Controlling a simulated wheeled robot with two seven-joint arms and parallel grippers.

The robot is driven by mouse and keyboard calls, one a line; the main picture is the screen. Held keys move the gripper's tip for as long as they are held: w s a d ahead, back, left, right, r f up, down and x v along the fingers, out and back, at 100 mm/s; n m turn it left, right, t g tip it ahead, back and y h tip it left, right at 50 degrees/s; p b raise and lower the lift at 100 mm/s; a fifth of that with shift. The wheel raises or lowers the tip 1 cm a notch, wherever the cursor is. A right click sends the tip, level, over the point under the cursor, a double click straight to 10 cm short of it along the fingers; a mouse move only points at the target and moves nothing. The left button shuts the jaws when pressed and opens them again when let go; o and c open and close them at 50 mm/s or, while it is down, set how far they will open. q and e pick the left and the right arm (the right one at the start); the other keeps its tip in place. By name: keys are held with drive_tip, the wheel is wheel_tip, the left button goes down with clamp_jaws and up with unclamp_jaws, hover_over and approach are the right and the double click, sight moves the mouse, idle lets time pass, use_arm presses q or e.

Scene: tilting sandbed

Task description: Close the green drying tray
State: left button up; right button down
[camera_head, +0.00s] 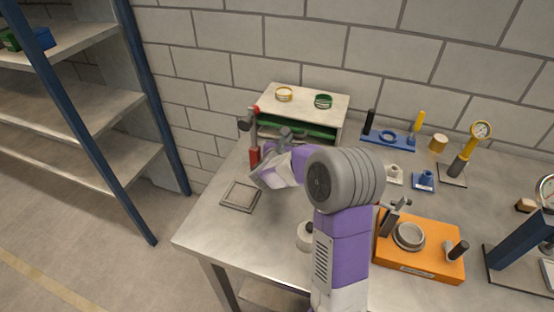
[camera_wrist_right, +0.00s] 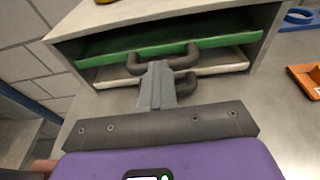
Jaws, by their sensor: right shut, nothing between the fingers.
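The green drying tray (camera_wrist_right: 215,43) is the upper of two trays in a small pale cabinet (camera_head: 335,104). I cannot tell exactly how far the tray stands out of the cabinet. My right gripper (camera_wrist_right: 156,68) is shut and empty, with its fingertips at the green tray's handle. I cannot tell whether they touch it. In the head view the right gripper (camera_head: 286,136) is in front of the cabinet. My left gripper is not in view.
A cream tray (camera_wrist_right: 225,65) with its own handle sits below the green one. Yellow and green rings lie on the cabinet top. A red-and-grey stand (camera_head: 254,155) is close left of my gripper. An orange fixture (camera_head: 425,262) and several tools occupy the bench's right side.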

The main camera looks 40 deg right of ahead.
drive_tip(key=p+v, duration=0.2)
drive_tip(key=v, duration=1.2)
